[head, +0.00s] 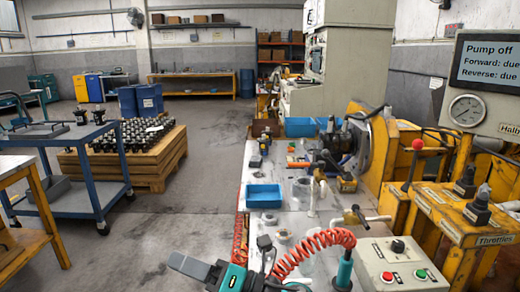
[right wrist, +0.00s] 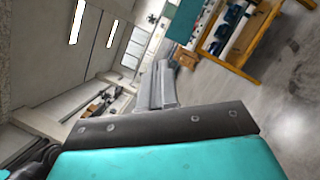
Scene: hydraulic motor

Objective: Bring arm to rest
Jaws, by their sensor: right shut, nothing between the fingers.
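My right gripper (head: 177,263) is at the bottom of the head view, with its grey fingers pointing left and its teal body behind them. It is over the floor, just left of the workbench's front end. In the right wrist view the fingers (right wrist: 157,88) are together and hold nothing. My left gripper is not in view.
A workbench (head: 290,222) with a blue bin (head: 264,195), tools and a red coiled hose (head: 310,247) runs to the right of my gripper. A control box (head: 395,272) stands at the right. A blue cart (head: 70,195) and a wooden pallet (head: 150,177) of parts stand left. The floor (head: 165,240) between is clear.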

